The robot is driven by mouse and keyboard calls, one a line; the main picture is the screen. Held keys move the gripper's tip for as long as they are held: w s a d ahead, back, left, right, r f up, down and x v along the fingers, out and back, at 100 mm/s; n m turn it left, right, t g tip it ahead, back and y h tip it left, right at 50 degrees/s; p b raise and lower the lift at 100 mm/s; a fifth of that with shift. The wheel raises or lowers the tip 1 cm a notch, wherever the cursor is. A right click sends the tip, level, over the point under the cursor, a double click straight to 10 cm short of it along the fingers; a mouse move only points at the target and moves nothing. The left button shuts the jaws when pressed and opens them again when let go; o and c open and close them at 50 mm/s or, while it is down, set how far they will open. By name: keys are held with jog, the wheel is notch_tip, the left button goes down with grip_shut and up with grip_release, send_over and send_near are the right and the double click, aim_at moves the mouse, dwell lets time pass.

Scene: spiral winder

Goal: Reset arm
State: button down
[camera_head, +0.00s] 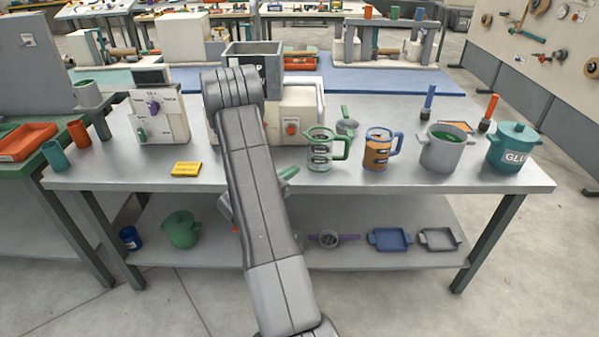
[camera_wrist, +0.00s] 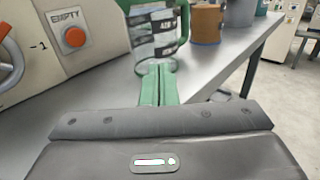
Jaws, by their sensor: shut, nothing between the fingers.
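My arm (camera_head: 258,190) reaches from the bottom of the head view up over the table, its upper joint in front of the white machine. My gripper (camera_wrist: 159,72) shows in the wrist view with its two green fingers pressed together and nothing between them. In the head view most of the gripper is hidden behind the arm; a green part pokes out to the right of the arm, near the table's front edge. The fingertips point toward a clear measuring cup with a green handle (camera_wrist: 155,40), and I cannot tell the exact gap.
The table (camera_head: 225,180) holds a white machine with a red button (camera_head: 304,108), a control box (camera_head: 160,118), a yellow label (camera_head: 187,169), an orange-filled cup (camera_head: 378,150), a grey pot (camera_head: 443,154) and a teal glue pot (camera_head: 510,150). A lower shelf (camera_head: 340,255) holds several items.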

jog(key=v, duration=0.7)
jog(key=shift+a+b, duration=0.25)
jog(key=shift+b, duration=0.2)
jog(key=shift+w+d+f, duration=0.1)
